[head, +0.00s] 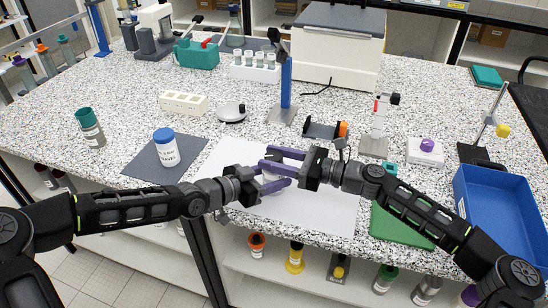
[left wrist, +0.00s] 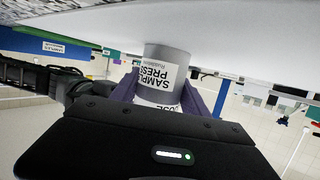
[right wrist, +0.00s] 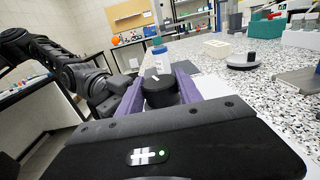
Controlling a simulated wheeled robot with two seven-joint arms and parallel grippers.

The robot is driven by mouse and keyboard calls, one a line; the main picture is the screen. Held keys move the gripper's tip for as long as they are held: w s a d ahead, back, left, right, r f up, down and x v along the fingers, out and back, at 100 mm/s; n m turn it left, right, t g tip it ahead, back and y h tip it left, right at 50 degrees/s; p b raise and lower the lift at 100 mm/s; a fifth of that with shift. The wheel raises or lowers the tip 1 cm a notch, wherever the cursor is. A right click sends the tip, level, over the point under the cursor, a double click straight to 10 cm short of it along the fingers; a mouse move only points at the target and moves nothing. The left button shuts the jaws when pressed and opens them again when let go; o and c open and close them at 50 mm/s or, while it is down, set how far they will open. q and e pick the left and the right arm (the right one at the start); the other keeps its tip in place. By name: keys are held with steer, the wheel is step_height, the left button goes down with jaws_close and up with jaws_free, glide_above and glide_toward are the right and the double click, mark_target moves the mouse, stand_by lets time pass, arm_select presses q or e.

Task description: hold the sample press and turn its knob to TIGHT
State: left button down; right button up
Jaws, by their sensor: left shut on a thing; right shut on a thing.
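The sample press (left wrist: 176,62) is a grey cylinder with a white label, upside down in the left wrist view. Part of a second label there ends in "OSE". My left gripper (head: 277,179) is shut around its body above the white sheet (head: 325,205). I cannot tell whether the press touches the sheet. The black knob (right wrist: 160,93), with a small white mark, sits between the purple fingers of my right gripper (head: 266,158), which is shut on it. In the head view the fingers hide most of the press and knob. Where the mark points against the labels is unclear.
A blue-lidded jar (head: 166,150) stands on a dark mat (head: 135,168) to the left. A blue tray (head: 500,215) and green mat (head: 402,226) lie right. Behind are a blue-column stand (head: 286,85) and a black holder (head: 322,131).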

mark_target(274, 156)
steer(key=g, duration=0.1)
steer(key=n+g, duration=0.2)
steer(key=shift+w+f+y, duration=0.15)
steer(key=shift+f+y, duration=0.1)
steer(key=shift+y, duration=0.05)
steer(key=n+g, duration=0.2)
steer(key=g, duration=0.1)
steer(key=n+g, duration=0.1)
steer(key=g, duration=0.1)
steer(key=shift+r+n, duration=0.25)
steer(key=shift+n, duration=0.05)
steer(key=shift+n+g, duration=0.4)
steer(key=shift+g, duration=0.6)
steer(key=shift+f, duration=0.1)
steer(key=o, duration=1.4)
steer(key=shift+c, duration=0.2)
steer(key=shift+r, duration=0.2)
step_height(274, 156, up, 10)
steer(key=shift+f, duration=0.1)
